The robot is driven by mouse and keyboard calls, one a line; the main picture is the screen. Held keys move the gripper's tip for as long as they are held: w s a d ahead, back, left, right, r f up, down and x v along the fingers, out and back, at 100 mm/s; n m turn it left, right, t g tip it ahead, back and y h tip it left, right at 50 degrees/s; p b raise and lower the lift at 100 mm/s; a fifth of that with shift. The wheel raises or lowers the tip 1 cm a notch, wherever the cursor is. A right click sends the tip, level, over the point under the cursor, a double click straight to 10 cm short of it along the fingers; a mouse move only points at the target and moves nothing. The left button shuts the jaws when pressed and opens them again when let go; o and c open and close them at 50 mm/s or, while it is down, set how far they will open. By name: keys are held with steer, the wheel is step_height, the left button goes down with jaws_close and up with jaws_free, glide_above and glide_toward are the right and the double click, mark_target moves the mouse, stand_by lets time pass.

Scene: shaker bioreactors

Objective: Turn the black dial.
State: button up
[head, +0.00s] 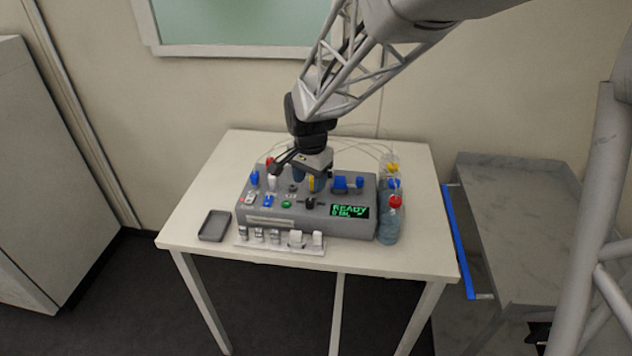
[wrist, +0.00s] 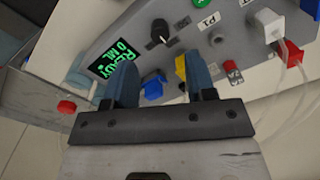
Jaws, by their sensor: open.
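The black dial (head: 310,202) is a small knob on the top of the grey device (head: 345,226), left of the green READY screen. In the wrist view the dial (wrist: 159,31) stands beyond my fingertips, near the top of the picture, with a light pointer mark. My gripper (head: 309,179) is above the device, behind the dial. In the wrist view my gripper (wrist: 162,62) is open, its two blue fingers apart. They do not touch the dial. A yellow part (wrist: 181,67) shows between the fingers, close to the right one.
Blue, red, white and green controls crowd around the dial, including a green button (head: 287,204). Bottles with coloured caps (head: 389,225) stand at the device's right. A row of clear vials (head: 280,243) is in front, and a grey tray (head: 214,226) lies at left.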

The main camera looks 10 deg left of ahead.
mark_target(310, 200)
steer(key=shift+f, duration=3.4)
steer(key=c, duration=0.9)
